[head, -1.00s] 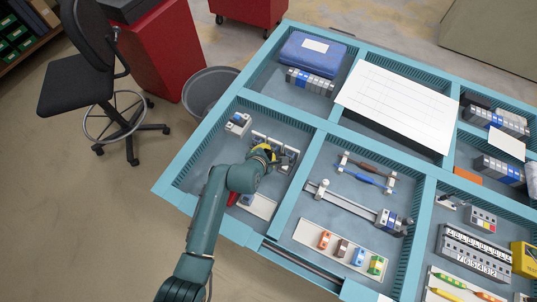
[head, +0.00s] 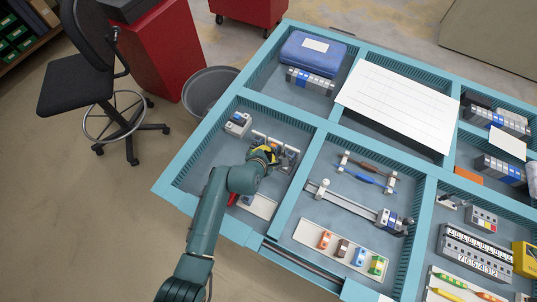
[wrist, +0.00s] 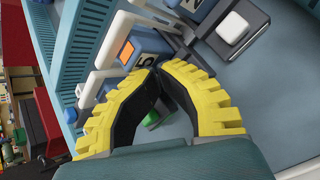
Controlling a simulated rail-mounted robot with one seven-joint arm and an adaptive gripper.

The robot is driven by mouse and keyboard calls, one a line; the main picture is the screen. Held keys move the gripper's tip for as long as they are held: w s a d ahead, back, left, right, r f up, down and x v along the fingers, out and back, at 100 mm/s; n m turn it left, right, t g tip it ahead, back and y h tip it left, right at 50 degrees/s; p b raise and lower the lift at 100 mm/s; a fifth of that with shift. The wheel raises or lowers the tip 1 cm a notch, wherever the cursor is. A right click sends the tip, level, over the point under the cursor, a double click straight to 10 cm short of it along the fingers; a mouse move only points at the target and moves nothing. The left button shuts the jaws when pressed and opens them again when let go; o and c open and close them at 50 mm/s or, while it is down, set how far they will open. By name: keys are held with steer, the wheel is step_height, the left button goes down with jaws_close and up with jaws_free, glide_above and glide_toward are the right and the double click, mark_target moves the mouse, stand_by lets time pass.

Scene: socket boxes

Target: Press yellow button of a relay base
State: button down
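My gripper (head: 266,156) is over the left compartment of the blue tray table, at a row of grey and white sockets (head: 290,157). In the wrist view its yellow-and-black fingers (wrist: 160,70) are shut, with their tips together and nothing seen between them. The tips are close to a blue block (wrist: 150,40) with a dark number label and an orange square button (wrist: 126,52). A white square button (wrist: 233,28) on a grey base is to the right of the tips. A green piece (wrist: 152,119) shows behind the fingers. I cannot make out a yellow button; the fingers may hide it.
A small grey-and-blue device (head: 238,123) lies at the back of the same compartment. A white plate (head: 260,205) is in front. Raised blue dividers (head: 308,165) bound the compartment. The neighbouring compartment holds a rail (head: 345,203) and coloured pieces on a white board (head: 312,233).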

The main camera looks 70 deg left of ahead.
steer(key=shift+d+r+p, duration=0.15)
steer(key=shift+r+p, duration=0.5)
steer(key=shift+p, duration=0.25)
steer(key=shift+r, duration=0.15)
step_height(320, 180, up, 5)
steer(key=p, duration=0.5)
steer(key=shift+r, duration=0.1)
